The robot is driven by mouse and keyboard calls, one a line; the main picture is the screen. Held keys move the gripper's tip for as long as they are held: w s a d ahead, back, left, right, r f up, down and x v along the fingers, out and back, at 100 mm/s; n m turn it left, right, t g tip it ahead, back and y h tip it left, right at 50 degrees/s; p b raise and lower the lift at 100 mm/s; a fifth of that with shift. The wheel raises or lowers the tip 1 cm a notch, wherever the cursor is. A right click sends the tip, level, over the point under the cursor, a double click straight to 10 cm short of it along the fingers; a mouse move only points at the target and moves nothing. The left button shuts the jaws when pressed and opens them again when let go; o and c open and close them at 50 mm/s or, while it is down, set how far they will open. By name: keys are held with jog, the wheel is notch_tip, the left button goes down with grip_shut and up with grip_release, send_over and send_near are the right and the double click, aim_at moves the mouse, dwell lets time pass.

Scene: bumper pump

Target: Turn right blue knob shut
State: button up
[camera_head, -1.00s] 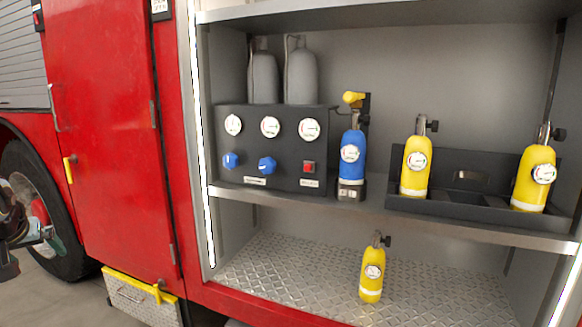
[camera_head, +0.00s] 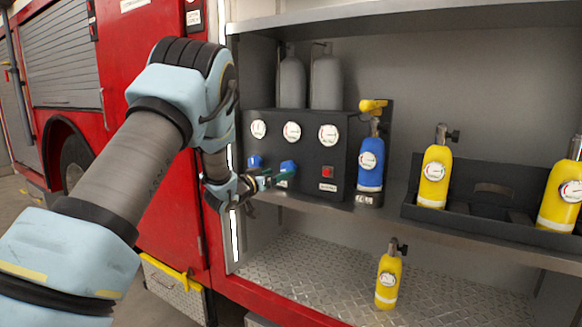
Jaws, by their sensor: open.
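The right blue knob (camera_head: 288,167) sits on the front of the black panel (camera_head: 310,197), below the round gauges and left of the red button. The left blue knob (camera_head: 255,161) sits beside it. My gripper (camera_head: 278,178) is in front of the panel, its fingers close to the right blue knob and partly over its lower edge. The gripper is open. I cannot tell whether a finger touches the knob. My wrist hides the panel's lower left part.
A blue cylinder (camera_head: 370,162) stands right of the panel. Yellow cylinders stand in a black tray (camera_head: 420,213) farther right, and one yellow cylinder (camera_head: 388,277) stands on the lower floor. The shelf edge (camera_head: 450,239) runs under the panel.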

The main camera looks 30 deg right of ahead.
aim_at(286, 169)
jog(key=p+x, duration=0.2)
jog(key=x, duration=0.4)
jog(key=shift+w+d, duration=0.25)
jog(key=shift+w, duration=0.05)
jog(key=c, duration=1.3)
jog(key=shift+c, duration=0.2)
